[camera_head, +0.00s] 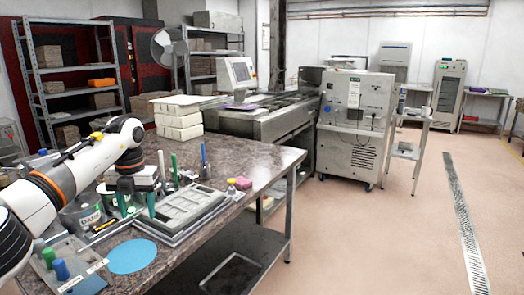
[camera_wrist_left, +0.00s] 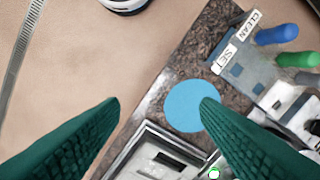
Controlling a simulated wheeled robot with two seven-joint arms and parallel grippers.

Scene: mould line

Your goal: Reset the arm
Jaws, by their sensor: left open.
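My left arm (camera_head: 50,190) reaches in from the left over the table. Its left gripper (camera_head: 138,205) points down above the table, close to the grey mould tray (camera_head: 197,203). In the left wrist view the green fingers of the gripper (camera_wrist_left: 160,104) are spread wide apart with nothing held between them. My right gripper is in neither view.
A blue disc (camera_head: 132,256) lies near the table (camera_head: 252,163) edge, beside a tray (camera_head: 97,281) with blue and green handles. White boxes (camera_head: 180,120) are stacked at the back.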

